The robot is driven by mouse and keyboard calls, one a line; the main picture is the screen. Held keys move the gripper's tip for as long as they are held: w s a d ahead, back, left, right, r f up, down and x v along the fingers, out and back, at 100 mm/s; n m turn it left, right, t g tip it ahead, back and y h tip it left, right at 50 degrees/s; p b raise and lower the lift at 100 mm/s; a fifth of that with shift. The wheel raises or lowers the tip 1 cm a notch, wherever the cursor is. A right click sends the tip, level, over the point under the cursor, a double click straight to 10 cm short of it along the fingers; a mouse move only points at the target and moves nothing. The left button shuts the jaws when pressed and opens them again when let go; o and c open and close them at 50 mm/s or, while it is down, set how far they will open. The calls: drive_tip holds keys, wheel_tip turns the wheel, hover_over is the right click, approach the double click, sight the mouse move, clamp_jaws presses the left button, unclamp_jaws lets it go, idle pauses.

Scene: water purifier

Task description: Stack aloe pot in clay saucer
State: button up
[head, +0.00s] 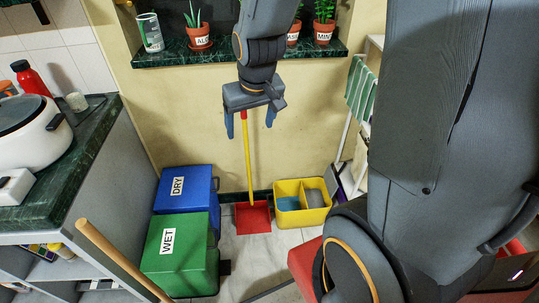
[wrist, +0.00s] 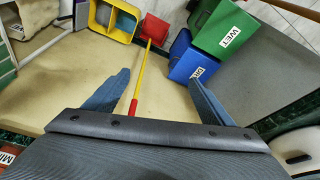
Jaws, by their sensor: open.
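The aloe pot (head: 196,29) is a terracotta pot with a white label and green spiky leaves, standing on the dark green shelf at the top left in the head view. A reddish clay saucer (head: 200,47) seems to show under its base, but I cannot tell whether the pot is seated in it. My gripper (head: 250,120) points down, open and empty, in front of the wall, below and to the right of the aloe pot. The aloe pot is not visible there.
A can (head: 150,33) stands left of the aloe pot. A mint pot (head: 324,31) and another pot (head: 293,32) stand right of my arm on the shelf (head: 240,51). Bins, a red dustpan (head: 253,217) and a yellow bucket (head: 302,215) stand below.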

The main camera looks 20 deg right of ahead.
drive_tip(key=s+g, duration=0.3)
drive_tip(key=s, duration=0.9)
drive_tip(key=shift+s+f, duration=0.15)
drive_tip(key=shift+s, duration=0.2)
